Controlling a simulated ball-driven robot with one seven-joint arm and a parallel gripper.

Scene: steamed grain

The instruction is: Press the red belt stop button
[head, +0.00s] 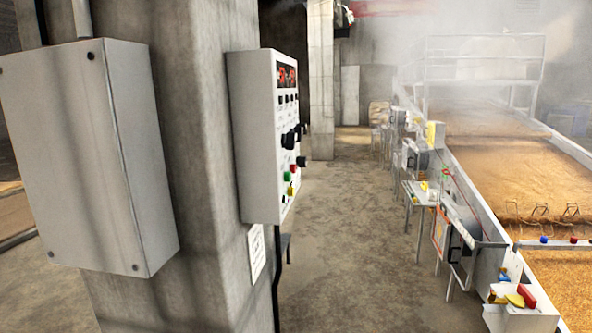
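A grey control panel (262,120) is fixed to a concrete pillar in the middle left of the head view and is seen at a steep angle. Its face carries red lit displays (287,77), black knobs and several small coloured buttons, among them a green button (287,176) and a red button (292,168). Another small red knob or button (574,240) shows on a bar across the grain bed at the right. The labels are too small to read, so I cannot tell which one is the belt stop. My gripper is not in view.
A closed grey box (85,160) projects from the pillar (190,110) at the near left. Long troughs of grain (500,160) run along the right, with small metal tables (420,193) beside them. The concrete floor (345,230) between is clear. Steam blurs the far end.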

